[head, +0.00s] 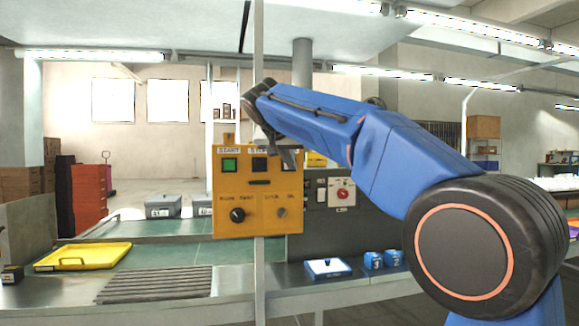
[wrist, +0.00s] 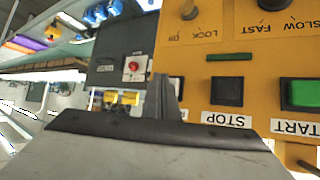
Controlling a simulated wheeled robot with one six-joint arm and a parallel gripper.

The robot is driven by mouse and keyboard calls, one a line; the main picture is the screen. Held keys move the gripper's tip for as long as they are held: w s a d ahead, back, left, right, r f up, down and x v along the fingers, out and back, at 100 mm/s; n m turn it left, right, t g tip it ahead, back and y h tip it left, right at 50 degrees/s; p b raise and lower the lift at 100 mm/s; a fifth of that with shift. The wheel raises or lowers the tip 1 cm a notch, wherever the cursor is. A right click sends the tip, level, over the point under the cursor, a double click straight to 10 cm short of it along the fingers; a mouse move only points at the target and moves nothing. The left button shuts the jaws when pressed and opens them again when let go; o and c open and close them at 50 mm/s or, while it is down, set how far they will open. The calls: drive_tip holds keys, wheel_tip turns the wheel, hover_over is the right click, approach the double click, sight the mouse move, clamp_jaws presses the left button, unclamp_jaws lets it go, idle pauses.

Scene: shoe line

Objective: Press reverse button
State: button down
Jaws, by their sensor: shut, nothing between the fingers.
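The yellow control box (head: 258,205) stands on a post at the middle of the head view. It has a green START button (head: 229,164) and a black STOP button (head: 259,164). In the wrist view, upside down, the START button (wrist: 301,94) and STOP button (wrist: 227,91) are right of my gripper (wrist: 165,84). A further dark button (wrist: 178,84) is mostly hidden behind the finger; its label is not readable. My gripper (head: 289,156) is shut and empty, in front of the box's upper right part. I cannot tell whether it touches the button.
Knobs, including the black speed knob (head: 237,214), sit low on the box. A grey panel with a red switch (head: 343,194) stands just right. A yellow tray (head: 83,257) lies on the bench at left. Blue cups (head: 373,260) and a blue-white tray (head: 327,267) are below right.

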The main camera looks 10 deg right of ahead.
drive_tip(key=shift+w, duration=0.15)
drive_tip(key=shift+w, duration=0.25)
